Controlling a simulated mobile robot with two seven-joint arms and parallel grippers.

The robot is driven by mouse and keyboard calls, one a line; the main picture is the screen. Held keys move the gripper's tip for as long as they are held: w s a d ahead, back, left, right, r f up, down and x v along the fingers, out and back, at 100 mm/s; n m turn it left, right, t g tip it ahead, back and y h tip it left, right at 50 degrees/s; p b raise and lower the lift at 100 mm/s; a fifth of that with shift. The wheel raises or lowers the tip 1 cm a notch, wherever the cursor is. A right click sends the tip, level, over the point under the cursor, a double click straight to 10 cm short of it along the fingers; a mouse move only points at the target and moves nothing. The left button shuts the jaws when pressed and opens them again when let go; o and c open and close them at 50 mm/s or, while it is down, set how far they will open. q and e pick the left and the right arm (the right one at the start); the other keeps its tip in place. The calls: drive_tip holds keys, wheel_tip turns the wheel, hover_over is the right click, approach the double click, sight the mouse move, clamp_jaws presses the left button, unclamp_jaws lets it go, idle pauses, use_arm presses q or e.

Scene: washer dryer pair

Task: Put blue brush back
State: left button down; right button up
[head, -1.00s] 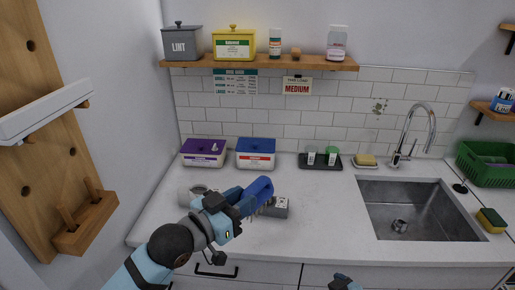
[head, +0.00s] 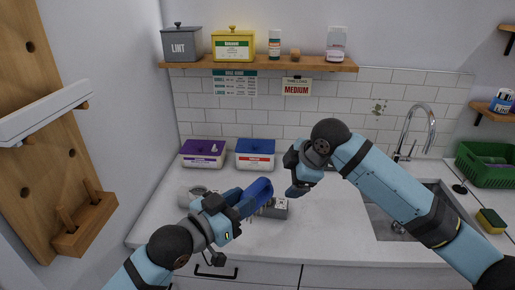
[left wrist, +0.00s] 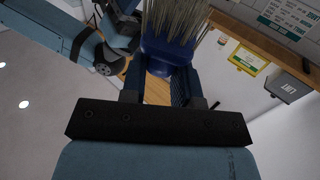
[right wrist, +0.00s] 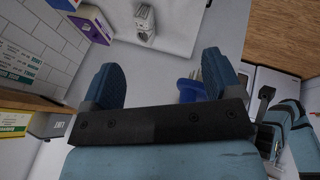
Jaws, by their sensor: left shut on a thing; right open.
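The blue brush (head: 259,190) is in my left gripper (head: 240,204), above the front part of the counter. In the left wrist view, the brush (left wrist: 168,52) sits between the shut fingers with its pale bristles pointing away from the gripper. My right gripper (head: 296,184) is to the right of the brush in the head view and does not touch it there. In the right wrist view, its fingers are wide apart, and part of the brush (right wrist: 190,90) shows beyond them, partly hidden by the gripper.
Purple (head: 203,155) and blue (head: 255,157) bins stand at the back. A wooden wall rack with a pegged holder (head: 84,228) is at left. My right arm partly covers the sink (head: 374,218).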

sight(255, 183)
drive_tip(key=s+a+r+n+g+h, duration=0.1)
drive_tip(key=s+a+r+n, duration=0.1)
drive_tip(key=r+n, duration=0.1)
drive_tip(key=s+a+r+n+g+h, duration=0.1)
drive_tip(key=s+a+r+n, duration=0.1)
drive_tip(key=a+r+n, duration=0.1)
drive_tip(key=s+a+r+n+g+h, duration=0.1)
drive_tip(key=s+a+r+n, duration=0.1)
drive_tip(key=r+n, duration=0.1)
drive_tip(key=shift+a+r+g, duration=0.3)
drive_tip(key=shift+a+r, duration=0.05)
drive_tip(key=shift+r, duration=0.35)
drive_tip(key=shift+s+a+r+n+h, duration=0.15)
drive_tip(key=shift+s+r+n+h, duration=0.35)
drive_tip(key=shift+n, duration=0.2)
drive_tip(key=f, duration=1.2)
drive_tip(key=shift+w+a, duration=0.25)
drive_tip(key=shift+a, duration=0.1)
drive_tip(key=c, duration=1.1)
use_arm(q)
drive_tip(key=c, duration=0.8)
unclamp_jaws()
drive_tip(key=shift+s, duration=0.1)
use_arm(e)
drive_tip(key=shift+r, duration=0.1)
drive_tip(key=shift+c, duration=0.2)
